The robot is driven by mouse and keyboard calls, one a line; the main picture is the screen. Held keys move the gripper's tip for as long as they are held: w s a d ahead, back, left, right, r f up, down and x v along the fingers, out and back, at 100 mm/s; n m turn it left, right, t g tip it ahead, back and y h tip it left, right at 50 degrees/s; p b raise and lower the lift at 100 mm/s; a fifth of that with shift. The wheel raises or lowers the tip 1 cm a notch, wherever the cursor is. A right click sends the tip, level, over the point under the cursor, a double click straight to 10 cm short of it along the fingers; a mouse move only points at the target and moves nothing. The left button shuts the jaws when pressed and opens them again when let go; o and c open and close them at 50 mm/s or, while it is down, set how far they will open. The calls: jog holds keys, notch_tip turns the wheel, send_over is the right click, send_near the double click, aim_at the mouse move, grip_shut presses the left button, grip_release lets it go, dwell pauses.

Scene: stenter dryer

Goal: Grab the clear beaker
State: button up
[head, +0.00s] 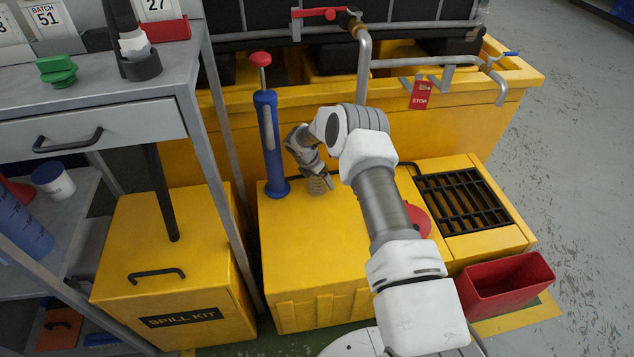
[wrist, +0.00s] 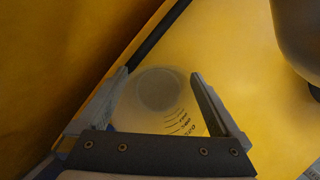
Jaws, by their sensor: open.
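The clear beaker (wrist: 160,112) shows in the wrist view as a see-through round vessel with dark graduation marks on its right side. It is seen from above, over a yellow surface. My gripper (wrist: 160,74) is open, with one finger on the left of the beaker and one on the right. I cannot tell whether either finger touches the glass. The dark gripper body covers the near edge of the beaker. In the head view my gripper (head: 318,182) is low over the yellow box top (head: 290,235), and the beaker is hard to make out there.
A blue hand pump (head: 268,140) with a red knob stands just left of my gripper. A black grate (head: 463,200) and a red bin (head: 505,285) are to the right. The yellow tank wall (head: 440,120) with pipes is behind. A metal shelf and yellow spill kit (head: 170,265) are left.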

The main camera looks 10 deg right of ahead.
jog(key=c, duration=1.2)
jog(key=shift+o, duration=0.2)
jog(key=shift+r, duration=0.1)
